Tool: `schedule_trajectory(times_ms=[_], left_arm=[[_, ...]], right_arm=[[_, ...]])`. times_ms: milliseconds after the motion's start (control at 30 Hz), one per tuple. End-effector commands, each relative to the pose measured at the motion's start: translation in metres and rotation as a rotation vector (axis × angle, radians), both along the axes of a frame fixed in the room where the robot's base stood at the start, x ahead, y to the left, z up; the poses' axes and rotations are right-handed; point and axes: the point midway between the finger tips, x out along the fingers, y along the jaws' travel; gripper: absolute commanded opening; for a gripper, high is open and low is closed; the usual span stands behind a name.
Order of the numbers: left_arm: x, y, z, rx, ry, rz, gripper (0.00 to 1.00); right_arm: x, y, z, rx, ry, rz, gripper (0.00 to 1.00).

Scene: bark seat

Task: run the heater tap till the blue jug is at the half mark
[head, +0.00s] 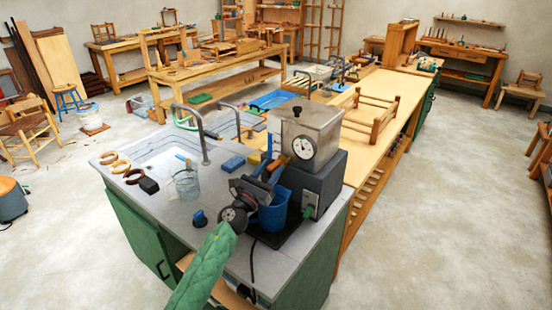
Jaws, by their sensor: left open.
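The heater is a steel tank (310,125) with a round dial, set on a dark grey base (318,182) at the right of the grey counter. The blue jug (272,215) stands upright on a dark mat in front of the base. Its water level and any half mark cannot be made out. My left gripper (268,174), on the green-sleeved arm, is open just above the jug's rim and close to the tank's front. It covers the tap area, so I cannot tell whether the tap is touched or running. My right gripper is out of view.
A clear glass jar (186,183) stands left of the jug, with a blue sponge (233,164) behind. A long wooden bench (395,95) extends behind the heater.

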Motion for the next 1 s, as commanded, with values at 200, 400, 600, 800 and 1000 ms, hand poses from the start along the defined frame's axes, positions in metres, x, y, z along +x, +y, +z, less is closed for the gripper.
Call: schedule_trajectory(times_ms=[200,400,600,800,1000], left_arm=[[0.019,-0.015,0.012,-0.002,0.001,0.0,0.42],[0.026,-0.019,0.014,-0.002,0.0,-0.001,0.42],[0.027,-0.02,0.014,-0.002,0.0,-0.001,0.42],[0.027,-0.02,0.014,-0.002,0.0,-0.001,0.12],[0.026,-0.019,0.014,-0.002,0.0,-0.001,0.0]], right_arm=[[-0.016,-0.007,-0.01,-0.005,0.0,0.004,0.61],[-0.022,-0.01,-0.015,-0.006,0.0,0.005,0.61],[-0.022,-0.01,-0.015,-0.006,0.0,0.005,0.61],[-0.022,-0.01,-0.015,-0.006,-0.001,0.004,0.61],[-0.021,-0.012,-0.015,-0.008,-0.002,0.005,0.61]])
